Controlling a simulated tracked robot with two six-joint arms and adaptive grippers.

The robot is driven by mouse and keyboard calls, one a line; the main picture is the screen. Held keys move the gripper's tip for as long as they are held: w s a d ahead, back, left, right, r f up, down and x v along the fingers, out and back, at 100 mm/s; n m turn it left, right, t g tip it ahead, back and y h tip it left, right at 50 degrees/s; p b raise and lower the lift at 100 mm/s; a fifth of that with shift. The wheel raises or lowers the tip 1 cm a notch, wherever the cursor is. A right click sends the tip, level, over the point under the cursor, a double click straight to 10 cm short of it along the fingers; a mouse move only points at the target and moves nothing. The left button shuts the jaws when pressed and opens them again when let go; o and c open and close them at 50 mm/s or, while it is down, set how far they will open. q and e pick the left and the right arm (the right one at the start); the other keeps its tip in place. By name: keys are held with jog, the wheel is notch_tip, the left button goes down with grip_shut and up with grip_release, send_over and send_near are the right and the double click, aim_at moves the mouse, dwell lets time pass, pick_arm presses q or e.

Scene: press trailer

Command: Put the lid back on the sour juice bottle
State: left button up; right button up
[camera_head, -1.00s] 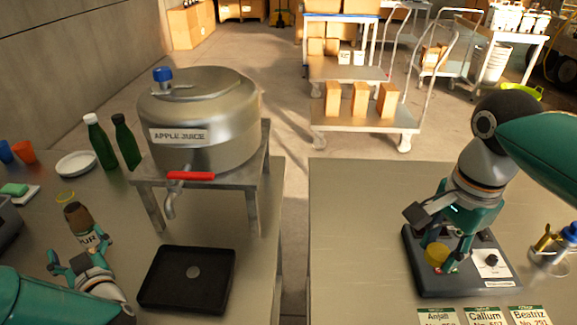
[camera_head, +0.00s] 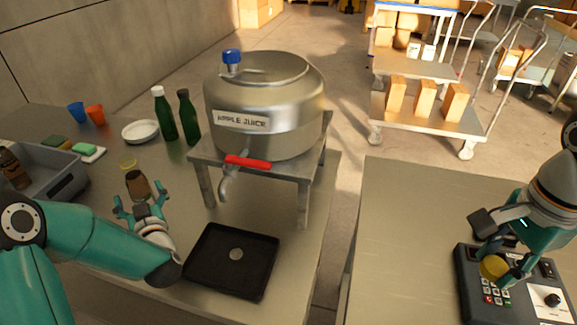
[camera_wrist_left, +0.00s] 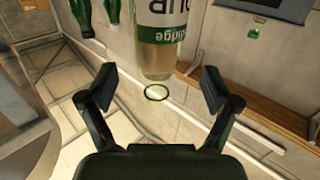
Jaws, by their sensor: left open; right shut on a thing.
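The bottle (camera_head: 137,184) stands on the left table, brown in its upper part. My right gripper (camera_head: 500,262) is shut on a round yellow thing, possibly the lid (camera_head: 493,267), above a keypad device (camera_head: 483,296).
A black tray (camera_head: 205,280) lies right of my left gripper. The steel apple juice tank (camera_head: 290,105) stands behind it, with two green bottles (camera_head: 164,118) to its left. A grey bin (camera_head: 70,178) is at the left. A gap separates the two tables.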

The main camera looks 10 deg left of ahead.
aim_at(139, 189)
pick_arm(q)
jog(key=shift+w+a+r+p, duration=0.1)
jog(key=shift+w+a+p, duration=0.2)
jog(key=shift+w+p, duration=0.1)
pick_arm(e)
jog(key=shift+r, duration=0.4)
pick_arm(q)
jog(key=p+x, duration=0.1)
jog(key=x, duration=0.2)
jog(key=shift+w+a+p, duration=0.1)
jog(key=shift+w+p, duration=0.1)
jog(key=shift+p, duration=0.15)
pick_arm(e)
jog(key=shift+r, duration=0.85)
pick_arm(q)
jog(key=shift+w+a+f, duration=0.25)
grip_shut()
jog(key=shift+r, duration=0.1)
